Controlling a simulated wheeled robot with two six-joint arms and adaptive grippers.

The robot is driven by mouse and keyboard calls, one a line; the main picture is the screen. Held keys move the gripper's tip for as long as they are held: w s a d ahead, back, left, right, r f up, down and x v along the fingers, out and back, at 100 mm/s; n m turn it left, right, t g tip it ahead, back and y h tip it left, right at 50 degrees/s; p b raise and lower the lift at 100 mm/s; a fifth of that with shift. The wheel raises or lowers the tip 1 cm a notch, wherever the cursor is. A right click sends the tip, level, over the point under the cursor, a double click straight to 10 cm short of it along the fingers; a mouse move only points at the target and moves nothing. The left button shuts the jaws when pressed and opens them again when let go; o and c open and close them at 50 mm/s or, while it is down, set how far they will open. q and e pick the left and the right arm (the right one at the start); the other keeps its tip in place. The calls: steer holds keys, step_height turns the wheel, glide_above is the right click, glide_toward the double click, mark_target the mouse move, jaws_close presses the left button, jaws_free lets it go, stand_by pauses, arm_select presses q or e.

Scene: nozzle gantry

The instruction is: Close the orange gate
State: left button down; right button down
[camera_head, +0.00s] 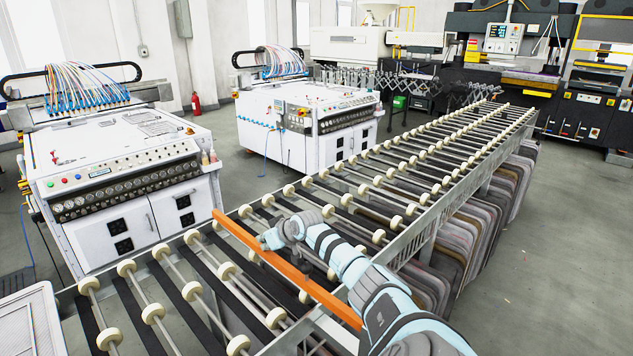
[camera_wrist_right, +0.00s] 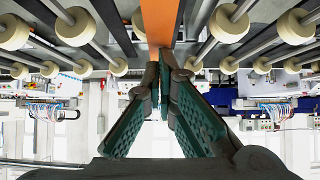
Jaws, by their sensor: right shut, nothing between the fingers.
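The orange gate (camera_head: 238,233) is a long flat bar lying slantwise across the roller conveyor in the head view. Its far left end is at the conveyor's left rail and its near right end is by my right arm. My right gripper (camera_head: 268,241) is beside the bar's middle-left part, and my arm covers some of the bar. In the right wrist view the gripper (camera_wrist_right: 162,58) is shut and empty, with the orange gate (camera_wrist_right: 161,12) just beyond its fingertips. I cannot tell whether they touch. My left gripper is not in view.
The conveyor (camera_head: 470,165) has metal rods with cream wheels and runs to the back right. White machines (camera_head: 110,165) with hoses stand on its left. Grey panels (camera_head: 470,240) hang under its right side.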

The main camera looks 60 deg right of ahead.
step_height(320, 180, up, 4)
steer(key=p, duration=0.3)
steer(key=shift+w+d+r, duration=0.1)
steer(key=shift+d+r, duration=0.05)
steer(key=shift+r, duration=0.1)
steer(key=p+v, duration=0.2)
steer(key=v, duration=0.7)
steer(key=shift+r, duration=0.3)
